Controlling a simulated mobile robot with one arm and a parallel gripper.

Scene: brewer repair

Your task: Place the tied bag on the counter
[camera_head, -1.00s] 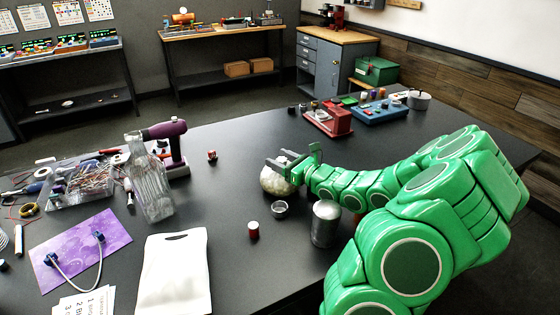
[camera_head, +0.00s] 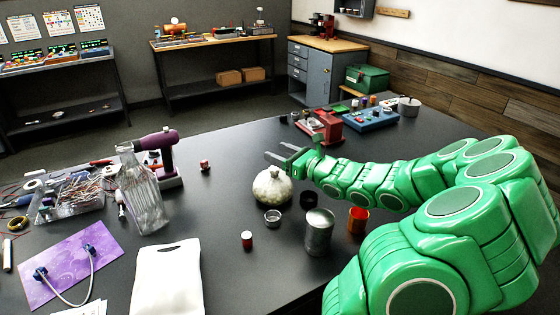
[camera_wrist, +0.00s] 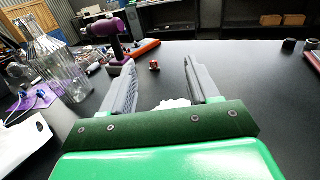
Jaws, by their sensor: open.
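The tied bag (camera_head: 272,187) is a round, pale cream bag with a small knot on top. It stands upright on the dark counter (camera_head: 225,200) in the head view. My gripper (camera_head: 279,157) is open and empty, above and just behind the bag's knot, apart from it as far as I can tell. In the wrist view my gripper (camera_wrist: 158,82) has its two grey fingers spread wide with nothing between them. A small pale part of the bag (camera_wrist: 173,103) shows low between the fingers there; the rest is hidden by the gripper.
Near the bag stand an open metal cup (camera_head: 272,219), a silver canister (camera_head: 319,232), a red-and-white cap (camera_head: 247,240) and an orange cup (camera_head: 358,220). A glass bottle (camera_head: 143,195) and purple tool (camera_head: 165,160) stand left. A white pouch (camera_head: 167,280) lies in front.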

